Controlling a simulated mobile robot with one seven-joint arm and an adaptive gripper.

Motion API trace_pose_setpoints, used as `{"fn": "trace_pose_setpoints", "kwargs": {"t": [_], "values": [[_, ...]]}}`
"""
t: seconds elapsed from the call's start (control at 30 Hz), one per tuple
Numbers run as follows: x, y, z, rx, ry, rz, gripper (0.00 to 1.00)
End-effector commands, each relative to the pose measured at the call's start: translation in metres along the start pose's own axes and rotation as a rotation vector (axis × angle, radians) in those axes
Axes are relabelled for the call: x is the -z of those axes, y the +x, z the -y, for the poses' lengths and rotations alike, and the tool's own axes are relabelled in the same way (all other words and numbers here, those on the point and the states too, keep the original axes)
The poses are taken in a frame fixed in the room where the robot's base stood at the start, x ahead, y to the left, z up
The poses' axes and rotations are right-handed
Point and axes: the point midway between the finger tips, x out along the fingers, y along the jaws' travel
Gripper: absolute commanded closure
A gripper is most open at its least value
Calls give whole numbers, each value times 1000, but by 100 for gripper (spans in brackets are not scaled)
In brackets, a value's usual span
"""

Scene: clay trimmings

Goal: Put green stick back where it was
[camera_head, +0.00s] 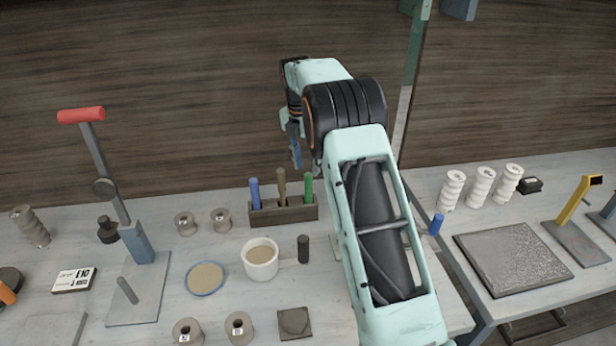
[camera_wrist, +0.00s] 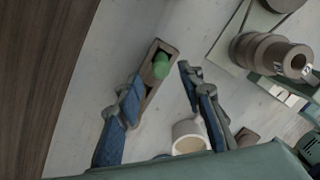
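The green stick (camera_head: 308,188) stands upright at the right end of a brown wooden rack (camera_head: 285,213), beside a brown stick (camera_head: 281,187) and a blue stick (camera_head: 254,191). In the wrist view the round top of the green stick (camera_wrist: 160,68) shows at the upper end of the rack (camera_wrist: 152,88). My gripper (camera_head: 304,158) is above the rack. In the wrist view my gripper (camera_wrist: 160,80) is open, its blue fingers apart on either side of the green stick, with nothing visibly held. The other sticks are hidden there, probably behind the left finger.
A cream mug (camera_head: 261,262) stands in front of the rack, with a dark upright cylinder (camera_head: 303,249) beside it. Several spools stand around. A lever press with a red handle (camera_head: 81,115) is at left. A wooden wall (camera_head: 180,80) rises behind.

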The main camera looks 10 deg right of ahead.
Motion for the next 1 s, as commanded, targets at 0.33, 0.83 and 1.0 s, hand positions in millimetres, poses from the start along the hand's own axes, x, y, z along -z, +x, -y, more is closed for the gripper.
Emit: {"fn": "trace_pose_setpoints", "kwargs": {"t": [0.33, 0.83, 1.0], "values": [[0, -56, 0, 0, 0, -1, 65], [2, -66, -2, -3, 21, 3, 65], [14, -89, -15, -37, 179, 30, 65]]}}
